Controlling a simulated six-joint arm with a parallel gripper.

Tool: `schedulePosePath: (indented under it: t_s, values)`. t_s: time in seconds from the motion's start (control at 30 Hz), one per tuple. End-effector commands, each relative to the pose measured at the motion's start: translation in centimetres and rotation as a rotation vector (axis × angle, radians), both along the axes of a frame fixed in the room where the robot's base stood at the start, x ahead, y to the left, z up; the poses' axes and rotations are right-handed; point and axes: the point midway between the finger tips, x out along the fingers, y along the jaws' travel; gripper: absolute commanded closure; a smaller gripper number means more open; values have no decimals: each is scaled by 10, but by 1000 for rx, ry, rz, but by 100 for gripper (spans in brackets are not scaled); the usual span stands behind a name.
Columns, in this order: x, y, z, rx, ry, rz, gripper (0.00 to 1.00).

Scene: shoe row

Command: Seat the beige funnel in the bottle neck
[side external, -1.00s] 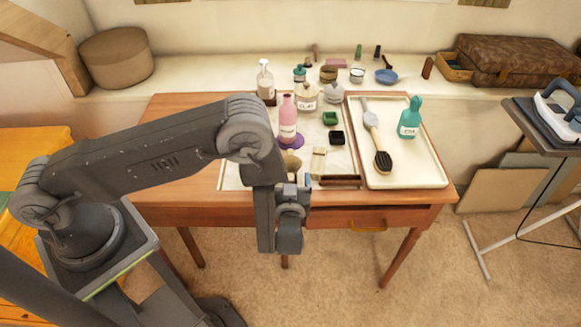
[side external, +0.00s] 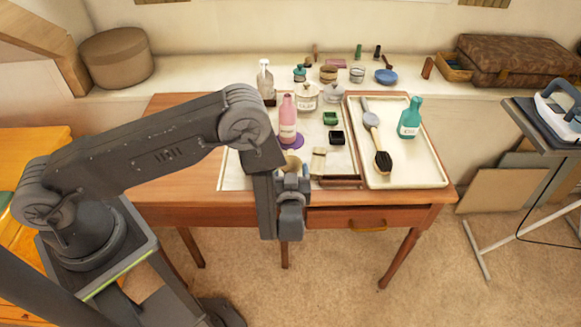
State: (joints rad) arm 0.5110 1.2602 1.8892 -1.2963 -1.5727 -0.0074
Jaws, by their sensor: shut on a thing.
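The beige funnel (side external: 292,163) shows only in part, just past my wrist at the front of the table. My gripper (side external: 297,178) is shut on it, though the wrist hides most of the fingers and the contact. A pink bottle (side external: 288,122) with a pale label stands upright just behind the funnel, beside or on a purple disc (side external: 297,141). The funnel appears apart from this bottle. A teal bottle (side external: 409,118) stands on the tray at the right.
A cream tray (side external: 437,176) holds a dark-bristled brush (side external: 382,160). The table's left side is clear.

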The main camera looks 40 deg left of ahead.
Motion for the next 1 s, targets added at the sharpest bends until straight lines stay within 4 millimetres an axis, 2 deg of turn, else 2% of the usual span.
schedulePosePath:
  t_s: [0.23,0.37,0.57,0.8,1.0]
  values:
    - [0,0,2,-1,-1,0,61]
    - [0,0,10,0,-1,0,61]
    - [1,0,36,-2,-4,0,61]
    - [0,0,75,-2,-4,0,61]
    - [2,2,97,-1,-2,-7,61]
